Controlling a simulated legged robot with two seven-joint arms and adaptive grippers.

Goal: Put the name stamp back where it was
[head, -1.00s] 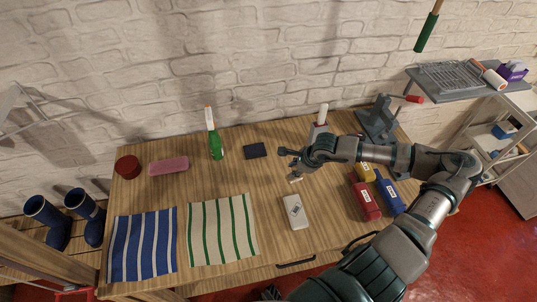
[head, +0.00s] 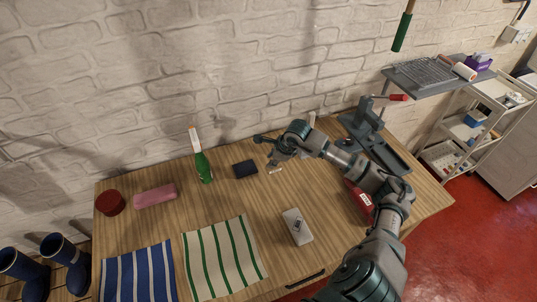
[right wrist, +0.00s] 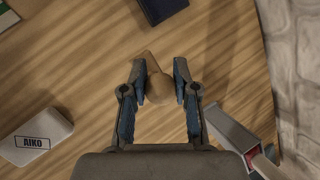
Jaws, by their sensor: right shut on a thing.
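The name stamp, a small tan wooden piece (right wrist: 156,82), is between the two blue-padded fingers of my right gripper (right wrist: 160,82). In the head view my right gripper (head: 268,151) is over the back middle of the table, just right of the dark ink pad (head: 245,169). The stamp's pale end (head: 275,170) shows below it. Whether it touches the table cannot be told. A white case (head: 297,226) lies in front of the gripper; its label reads AIKO in the right wrist view (right wrist: 35,135). My left gripper is not in view.
A green bottle (head: 203,167), a pink case (head: 155,195) and a red round tin (head: 110,203) stand left. Two striped cloths lie in front. A grey press (head: 365,130) and a red box (head: 360,200) are at right, partly behind my arm.

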